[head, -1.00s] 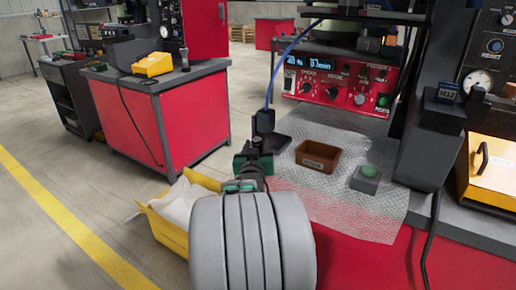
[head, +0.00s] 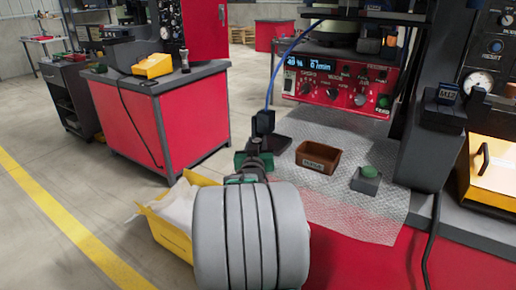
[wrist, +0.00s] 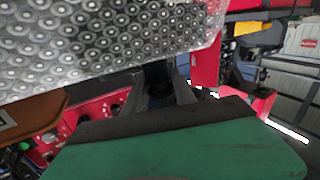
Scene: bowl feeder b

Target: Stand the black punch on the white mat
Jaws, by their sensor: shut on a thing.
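My gripper (wrist: 160,88), with a green body, is shut on a dark piece between its grey fingers in the wrist view. This looks like the black punch (wrist: 157,74), seen only as a short dark stub. In the head view my gripper (head: 262,150) is at the left edge of the white mat (head: 345,215), and the punch cannot be told apart from the dark fingers. The mat is a pale, dimpled sheet on the red bench. It also fills the upper left of the wrist view (wrist: 100,42). I cannot tell whether the punch touches it.
A brown bin (head: 318,158) and a grey box with a green button (head: 366,180) stand on the mat. A red control unit (head: 335,83) is behind. A blue cable (head: 278,68) hangs near my gripper. A yellow crate (head: 168,232) is left. The mat's front right is clear.

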